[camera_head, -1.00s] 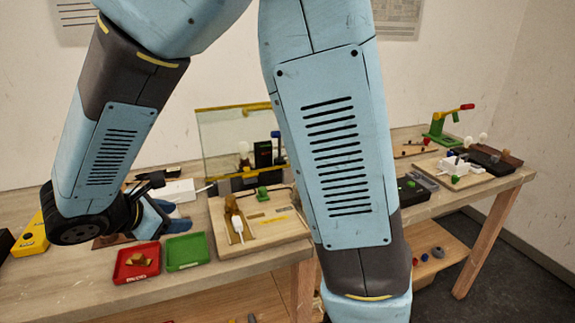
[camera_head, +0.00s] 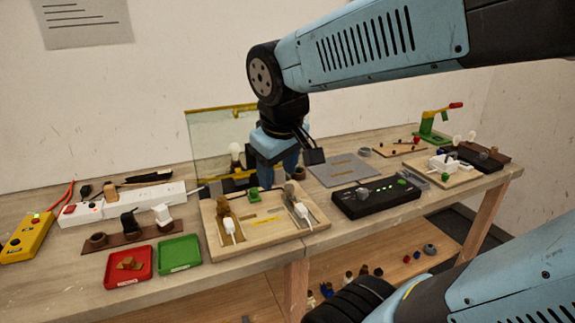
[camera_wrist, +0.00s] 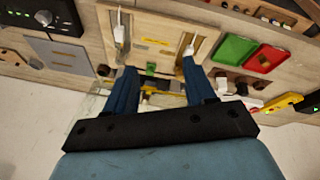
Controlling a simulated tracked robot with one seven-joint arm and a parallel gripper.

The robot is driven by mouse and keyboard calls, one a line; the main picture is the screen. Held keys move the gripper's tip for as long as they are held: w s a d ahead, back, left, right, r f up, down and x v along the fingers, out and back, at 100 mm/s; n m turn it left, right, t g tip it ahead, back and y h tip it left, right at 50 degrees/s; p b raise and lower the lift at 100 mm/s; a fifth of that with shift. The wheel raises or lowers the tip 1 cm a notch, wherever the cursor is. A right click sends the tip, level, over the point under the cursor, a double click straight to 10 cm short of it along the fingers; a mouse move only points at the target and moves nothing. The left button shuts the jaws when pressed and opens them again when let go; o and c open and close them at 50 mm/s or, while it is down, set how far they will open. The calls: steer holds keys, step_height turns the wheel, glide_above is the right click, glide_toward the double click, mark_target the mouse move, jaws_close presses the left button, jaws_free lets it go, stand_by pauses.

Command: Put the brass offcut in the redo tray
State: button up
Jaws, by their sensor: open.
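A red tray (camera_head: 113,275) with a small unreadable label on its front edge stands at the front left of the bench. Small brass-brown pieces (camera_head: 130,263) lie in it; I cannot tell for certain whether one is the offcut. The red tray also shows in the wrist view (camera_wrist: 280,62). A green tray (camera_head: 180,253) stands to its right and looks empty. My gripper (camera_head: 278,178) is above the rear of the wooden wiring board (camera_head: 268,238), well right of both trays. In the wrist view my gripper (camera_wrist: 160,68) has its fingers apart with nothing held between them.
Brown and white plugs stand in a brown rack (camera_head: 145,235) behind the trays. A clear panel (camera_head: 207,150) stands behind the board. A black control box (camera_head: 375,198) and grey plate (camera_head: 343,169) lie right.

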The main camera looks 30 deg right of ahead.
steer(key=s+m, duration=0.1)
steer(key=r+m+t, duration=0.1)
steer(key=s+r+m+y, duration=0.1)
steer(key=shift+s+d+t, duration=0.25)
steer(key=shift+s+t, duration=0.1)
steer(key=shift+t, duration=0.05)
stand_by(2.0)
steer(key=shift+c, duration=0.5)
